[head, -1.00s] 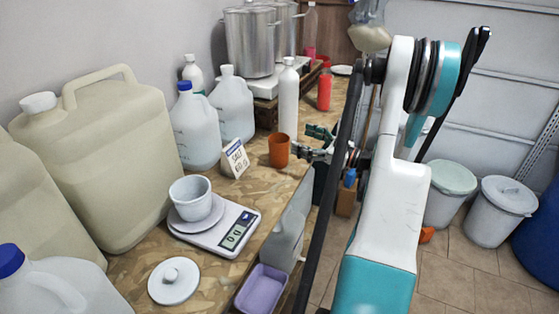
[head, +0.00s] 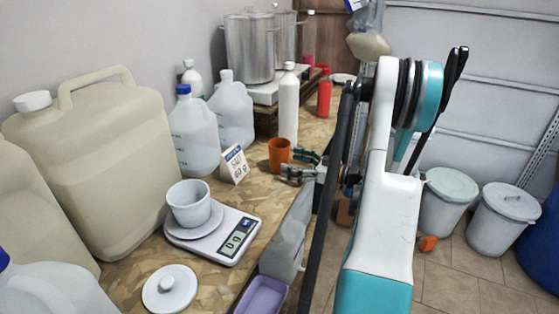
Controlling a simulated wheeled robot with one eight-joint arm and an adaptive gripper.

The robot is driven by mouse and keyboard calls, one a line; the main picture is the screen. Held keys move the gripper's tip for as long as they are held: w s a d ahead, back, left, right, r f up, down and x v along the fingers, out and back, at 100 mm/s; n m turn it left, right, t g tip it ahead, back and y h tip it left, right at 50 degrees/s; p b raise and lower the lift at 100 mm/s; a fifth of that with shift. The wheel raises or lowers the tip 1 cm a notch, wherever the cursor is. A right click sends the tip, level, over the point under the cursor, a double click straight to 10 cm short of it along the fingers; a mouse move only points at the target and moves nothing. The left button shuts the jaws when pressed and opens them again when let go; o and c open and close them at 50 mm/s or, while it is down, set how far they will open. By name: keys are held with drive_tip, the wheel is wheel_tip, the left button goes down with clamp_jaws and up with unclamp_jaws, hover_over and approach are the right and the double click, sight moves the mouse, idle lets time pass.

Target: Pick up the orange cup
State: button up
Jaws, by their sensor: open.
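The orange cup (head: 279,153) stands upright on the wooden-board table, at the middle of the head view. My gripper (head: 296,164) is just right of the cup, with its fingers pointing left toward it. The two fingers are spread apart, one farther back and one nearer the camera. The gripper is open and holds nothing. I cannot tell whether a finger touches the cup. The arm hides part of the gripper's base.
A white bottle (head: 288,106) stands behind the cup, and a salt sign (head: 235,164) stands to its left. A kitchen scale (head: 226,238) with a white cup (head: 189,203) is nearer. Jugs (head: 196,133) line the wall. The table's right edge runs under my gripper.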

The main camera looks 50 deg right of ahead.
sight(288, 162)
drive_tip(key=b+x, duration=0.1)
drive_tip(key=x, duration=0.3)
drive_tip(key=shift+w+a+b, duration=0.2)
drive_tip(key=shift+a+b, duration=0.1)
drive_tip(key=shift+b, duration=0.1)
drive_tip(key=shift+w, duration=0.25)
drive_tip(key=c, duration=1.3)
